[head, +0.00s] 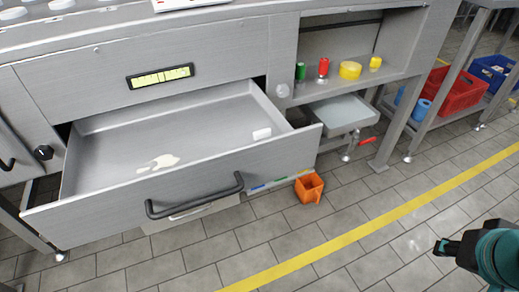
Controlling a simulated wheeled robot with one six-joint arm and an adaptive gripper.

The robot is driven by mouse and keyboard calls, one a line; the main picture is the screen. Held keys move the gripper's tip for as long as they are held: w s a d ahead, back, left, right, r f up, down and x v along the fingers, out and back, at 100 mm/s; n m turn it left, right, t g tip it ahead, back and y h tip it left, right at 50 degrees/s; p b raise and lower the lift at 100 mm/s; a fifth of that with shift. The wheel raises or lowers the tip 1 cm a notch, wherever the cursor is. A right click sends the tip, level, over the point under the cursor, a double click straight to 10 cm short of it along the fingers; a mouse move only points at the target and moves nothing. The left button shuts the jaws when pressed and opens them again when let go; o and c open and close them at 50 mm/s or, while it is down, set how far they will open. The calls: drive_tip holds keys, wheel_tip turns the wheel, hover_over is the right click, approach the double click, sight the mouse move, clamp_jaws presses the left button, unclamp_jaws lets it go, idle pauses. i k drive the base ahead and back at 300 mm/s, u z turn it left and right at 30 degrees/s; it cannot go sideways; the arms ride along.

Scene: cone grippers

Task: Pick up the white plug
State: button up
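A small white block-like object (262,133), possibly the white plug, lies in the right part of an open grey drawer (110,150). A flat, irregular white piece (160,163) lies nearer the drawer's front. I cannot tell for certain which of them is the plug. My gripper (441,247) is at the right edge of the view, over the tiled floor and well apart from the drawer. Its dark fingers point left. They are small and seen from the side, so their opening is unclear. Nothing shows held in them.
The drawer front has a dark handle (196,198) and juts out over the floor. An orange bin (309,187) stands on the floor beside it. A shelf at right holds a red can (323,68) and a yellow roll (350,70). The floor around the yellow line is clear.

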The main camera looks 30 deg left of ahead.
sight(262, 134)
drive_tip(key=k, duration=0.45)
drive_tip(key=u, duration=1.25)
drive_tip(key=i, duration=0.5)
drive_tip(key=z, duration=0.45)
drive_tip(key=k, duration=0.35)
drive_tip(key=z, duration=0.15)
